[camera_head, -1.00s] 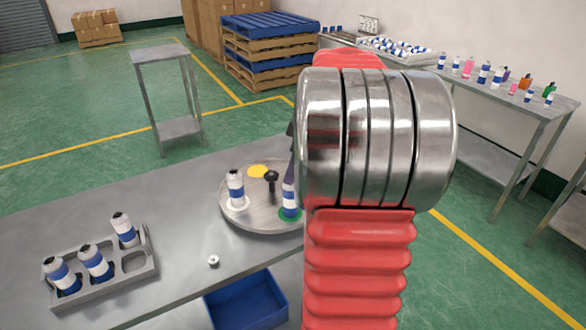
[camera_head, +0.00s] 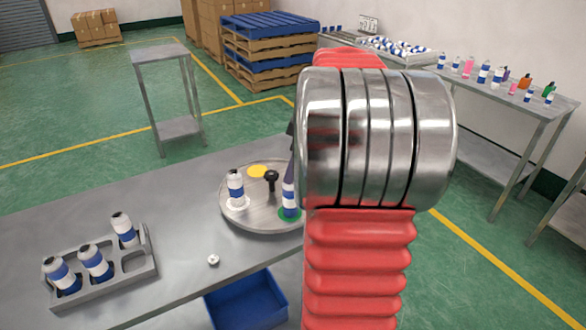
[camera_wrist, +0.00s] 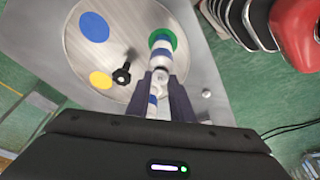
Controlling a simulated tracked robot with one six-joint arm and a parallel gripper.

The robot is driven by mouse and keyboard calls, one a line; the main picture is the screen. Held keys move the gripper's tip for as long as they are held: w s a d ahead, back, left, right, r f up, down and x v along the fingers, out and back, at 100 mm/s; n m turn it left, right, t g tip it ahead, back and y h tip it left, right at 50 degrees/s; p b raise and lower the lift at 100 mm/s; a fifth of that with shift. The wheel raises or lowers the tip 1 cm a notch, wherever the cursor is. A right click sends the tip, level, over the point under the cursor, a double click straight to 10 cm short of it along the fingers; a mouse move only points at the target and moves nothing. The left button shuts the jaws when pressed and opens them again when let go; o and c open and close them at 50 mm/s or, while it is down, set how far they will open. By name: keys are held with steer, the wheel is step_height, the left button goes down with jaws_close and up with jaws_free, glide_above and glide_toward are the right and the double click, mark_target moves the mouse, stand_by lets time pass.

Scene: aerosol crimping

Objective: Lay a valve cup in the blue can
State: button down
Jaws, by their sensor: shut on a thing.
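A white can with blue bands (camera_head: 289,202) stands upright on the green spot of the round turntable (camera_head: 262,222); it also shows in the wrist view (camera_wrist: 162,50). My gripper (camera_wrist: 161,77) is shut on a small pale valve cup (camera_wrist: 160,73), over the near end of that can. In the head view one dark purple finger shows right above the can; my arm hides the rest. I cannot tell whether the cup touches the can. A second blue-banded can (camera_head: 235,185) stands on the white spot. A loose valve cup (camera_head: 213,260) lies on the table.
A black knob (camera_head: 271,178) stands at the turntable's middle. A grey rack (camera_head: 140,277) with several blue-banded cans is at the left of the table (camera_head: 180,200). A blue bin (camera_head: 250,300) sits below the table's front edge. The yellow spot (camera_head: 258,171) is empty.

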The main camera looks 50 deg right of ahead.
stand_by(0.4)
steer(key=c, duration=1.5)
jaws_free()
steer(key=shift+o, duration=0.5)
steer(key=o, duration=0.5)
steer(key=shift+r, duration=0.1)
steer(key=shift+r, duration=3.45)
